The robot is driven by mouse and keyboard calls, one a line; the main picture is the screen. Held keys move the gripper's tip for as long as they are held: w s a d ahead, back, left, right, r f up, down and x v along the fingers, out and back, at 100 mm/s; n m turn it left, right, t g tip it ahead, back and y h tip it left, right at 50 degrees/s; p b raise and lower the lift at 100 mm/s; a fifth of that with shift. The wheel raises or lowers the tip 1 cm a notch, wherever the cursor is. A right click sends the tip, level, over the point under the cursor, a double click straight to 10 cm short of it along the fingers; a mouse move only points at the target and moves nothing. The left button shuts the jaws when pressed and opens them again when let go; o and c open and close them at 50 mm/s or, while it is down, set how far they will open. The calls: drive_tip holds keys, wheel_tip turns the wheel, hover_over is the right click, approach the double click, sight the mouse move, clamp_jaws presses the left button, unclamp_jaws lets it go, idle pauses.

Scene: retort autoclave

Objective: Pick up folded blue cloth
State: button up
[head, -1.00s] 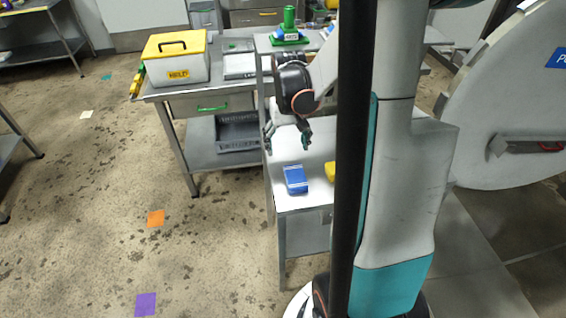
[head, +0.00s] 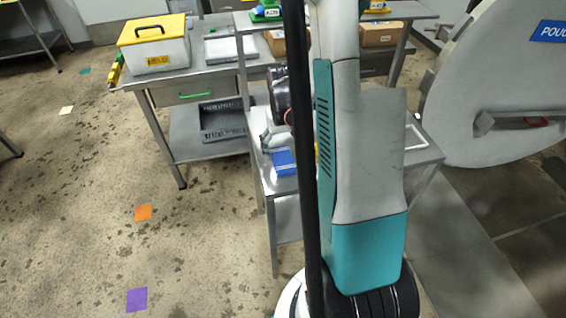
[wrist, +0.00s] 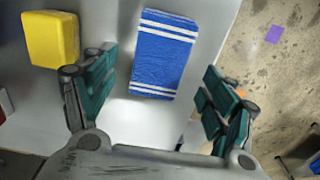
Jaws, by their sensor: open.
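The folded blue cloth (wrist: 163,52), with white stripes near both ends, lies flat on the small metal table (wrist: 120,125). In the head view the cloth (head: 284,162) shows near the table's left edge, partly behind my arm. My gripper (wrist: 158,100) is open and empty, pointed down over the table. In the wrist view its two fingers stand apart, one to each side of the cloth's near end. In the head view my gripper (head: 272,138) is mostly hidden, just behind the cloth.
A yellow block (wrist: 50,38) lies left of the cloth in the wrist view, close to the left finger. A workbench with a yellow-lidded box (head: 153,45) stands behind left. A large round door (head: 500,100) is at the right. Floor at the left is open.

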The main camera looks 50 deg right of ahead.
sight(283, 158)
wheel_tip(283, 158, down, 4)
drive_tip(key=shift+f+b, duration=0.15)
drive_tip(key=shift+b, duration=0.7)
drive_tip(key=shift+s, duration=0.1)
drive_tip(key=c, duration=1.2)
drive_tip(key=shift+o, duration=0.2)
wheel_tip(283, 158, up, 20)
drive_tip(key=p, duration=0.6)
drive_tip(key=shift+p, duration=0.35)
drive_tip(key=o, duration=0.5)
drive_tip(key=shift+c, duration=0.2)
drive_tip(key=c, duration=0.4)
drive_tip(key=shift+o, duration=0.2)
